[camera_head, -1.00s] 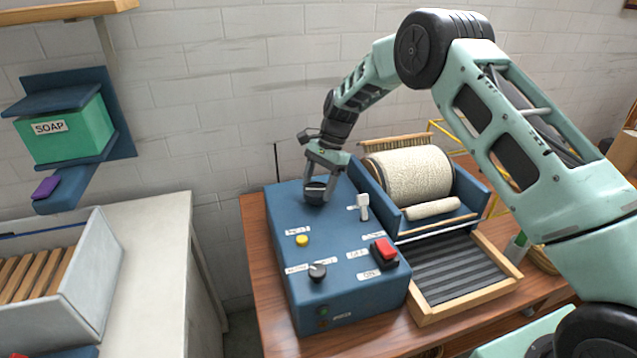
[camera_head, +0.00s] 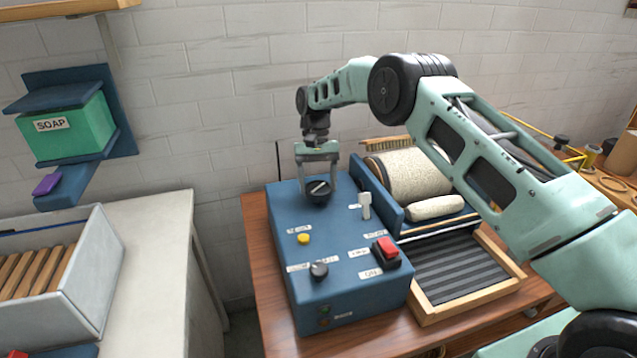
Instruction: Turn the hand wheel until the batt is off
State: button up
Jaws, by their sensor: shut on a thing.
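The hand wheel (camera_head: 319,196) is a small dark round knob with a light bar across its top, on the back of the blue machine box (camera_head: 345,292). My gripper (camera_head: 318,183) points down with its two fingers on either side of the wheel, shut on it. The cream wool batt (camera_head: 415,173) wraps the drum to the right of the box. A thick cream roll of wool (camera_head: 435,207) lies in front of the drum. My arm hides the drum's right end.
The box top carries a white lever (camera_head: 365,204), a yellow button (camera_head: 303,239), a black knob (camera_head: 319,270) and a red switch (camera_head: 386,250). A ridged tray (camera_head: 455,275) lies in front of the drum. A soap box (camera_head: 68,128) hangs on the wall at left.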

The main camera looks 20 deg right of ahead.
jog(key=n+h, duration=0.1)
jog(key=n, duration=0.3)
jog(key=shift+a+n+h, duration=0.15)
jog(key=shift+n+h, duration=0.15)
jog(key=shift+h, duration=0.1)
jog(key=shift+n+t+h, duration=0.3)
jog(key=shift+n+h, duration=0.3)
jog(key=shift+n, duration=0.9)
jog(key=o, duration=1)
jog(key=shift+r, duration=0.1)
